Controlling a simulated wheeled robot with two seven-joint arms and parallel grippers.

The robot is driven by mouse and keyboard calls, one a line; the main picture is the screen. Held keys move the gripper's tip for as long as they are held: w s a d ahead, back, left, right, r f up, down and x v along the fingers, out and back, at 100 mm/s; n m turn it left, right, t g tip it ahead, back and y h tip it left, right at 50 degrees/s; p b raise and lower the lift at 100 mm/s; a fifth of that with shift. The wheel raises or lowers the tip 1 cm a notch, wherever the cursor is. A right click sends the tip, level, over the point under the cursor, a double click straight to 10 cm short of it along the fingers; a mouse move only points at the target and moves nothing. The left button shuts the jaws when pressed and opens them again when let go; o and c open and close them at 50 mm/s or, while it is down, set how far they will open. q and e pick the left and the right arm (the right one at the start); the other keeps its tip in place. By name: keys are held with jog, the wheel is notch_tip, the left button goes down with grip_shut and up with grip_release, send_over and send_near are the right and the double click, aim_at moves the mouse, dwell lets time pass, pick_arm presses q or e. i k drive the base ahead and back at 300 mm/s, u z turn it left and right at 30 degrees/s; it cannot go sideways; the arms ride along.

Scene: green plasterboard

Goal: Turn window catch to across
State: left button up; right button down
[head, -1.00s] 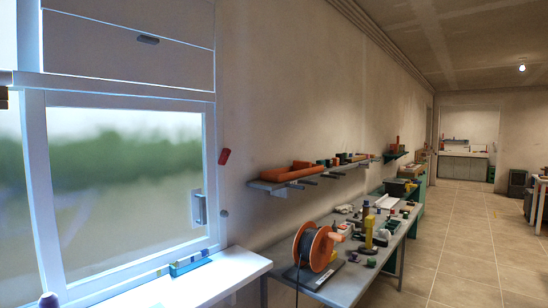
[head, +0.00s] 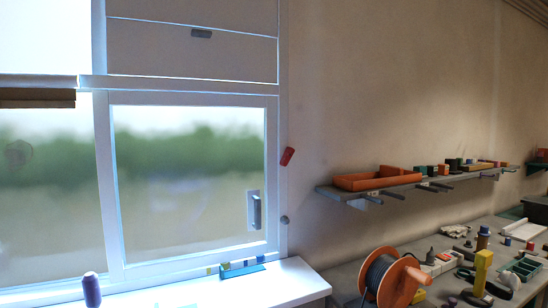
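The window catch (head: 256,211) is a grey upright lever on a pale backplate, low at the right side of the lower window pane. It stands vertical, along the side of the frame. The window (head: 190,98) has a white frame and looks shut. Neither of my grippers shows in the head view.
A white sill (head: 285,285) below the window carries a teal holder (head: 242,271) and a purple bottle-like object (head: 91,289). A red object (head: 287,156) hangs on the wall. At right are a shelf with an orange tray (head: 374,180) and a cluttered bench with an orange cable reel (head: 405,280).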

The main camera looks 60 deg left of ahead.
aim_at(289, 152)
jog(key=u, duration=0.75)
jog(key=i, duration=0.7)
jog(key=u, duration=0.85)
